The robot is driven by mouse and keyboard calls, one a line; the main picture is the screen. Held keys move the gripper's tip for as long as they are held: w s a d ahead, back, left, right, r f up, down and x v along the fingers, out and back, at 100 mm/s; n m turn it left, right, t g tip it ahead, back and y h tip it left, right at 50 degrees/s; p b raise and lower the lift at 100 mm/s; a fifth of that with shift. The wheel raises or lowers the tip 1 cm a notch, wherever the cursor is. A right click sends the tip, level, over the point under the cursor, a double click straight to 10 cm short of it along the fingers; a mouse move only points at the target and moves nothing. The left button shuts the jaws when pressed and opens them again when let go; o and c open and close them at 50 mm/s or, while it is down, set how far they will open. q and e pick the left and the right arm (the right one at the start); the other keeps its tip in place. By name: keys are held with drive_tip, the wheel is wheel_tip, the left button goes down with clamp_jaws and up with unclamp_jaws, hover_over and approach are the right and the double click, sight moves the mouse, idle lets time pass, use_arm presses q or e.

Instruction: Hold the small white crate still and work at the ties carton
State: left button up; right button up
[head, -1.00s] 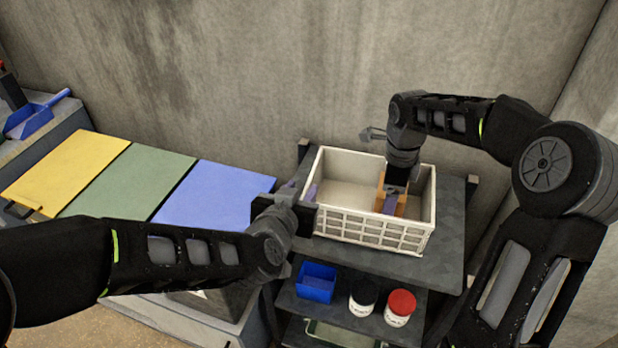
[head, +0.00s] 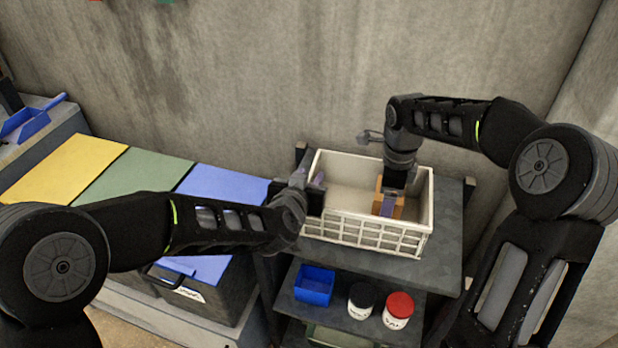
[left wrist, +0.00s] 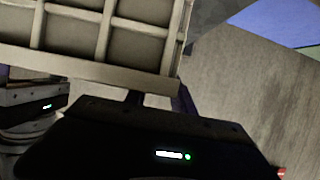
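The small white crate (head: 366,234) stands on the dark shelf top, its open side up. The ties carton, an orange-brown box (head: 401,208), stands inside its right half, partly hidden by my right gripper. My left gripper (head: 308,184) is at the crate's left wall, with a purple finger showing inside and the wall between the fingers; it looks shut on the wall. The left wrist view shows the crate's latticed side (left wrist: 75,68) close above the gripper. My right gripper (head: 388,203) points down at the carton, a purple finger against it; its opening is hidden.
A blue bin (head: 315,285), a black-lidded jar (head: 361,299) and a red-lidded jar (head: 398,309) stand on the shelf below. Yellow (head: 65,168), green (head: 133,184) and blue lids (head: 226,184) lie left. The crate's left half looks empty.

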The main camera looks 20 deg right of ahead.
use_arm(q)
clamp_jaws()
idle(2.1)
use_arm(e)
drive_tip(key=o, duration=1.7)
drive_tip(key=shift+o, duration=0.2)
wheel_tip(320, 180, up, 12)
drive_tip(key=shift+r, duration=0.1)
